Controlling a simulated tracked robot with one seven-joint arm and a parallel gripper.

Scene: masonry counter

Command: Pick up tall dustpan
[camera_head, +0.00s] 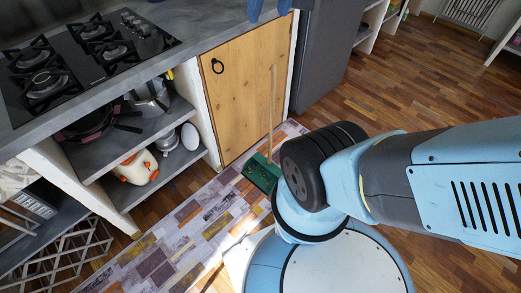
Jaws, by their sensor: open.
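The tall dustpan (261,173) has a green pan and a long, thin wooden handle. It stands upright on the patterned rug, in front of the wooden cabinet door. Part of the pan's right side is close to or behind my dark arm joint in the picture.
A counter with a black gas hob (75,60) runs along the left. Open shelves below hold pans and an orange-and-white pot (137,167). A wooden cabinet door (238,90) is behind the handle. Bare wood floor (400,92) lies to the right.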

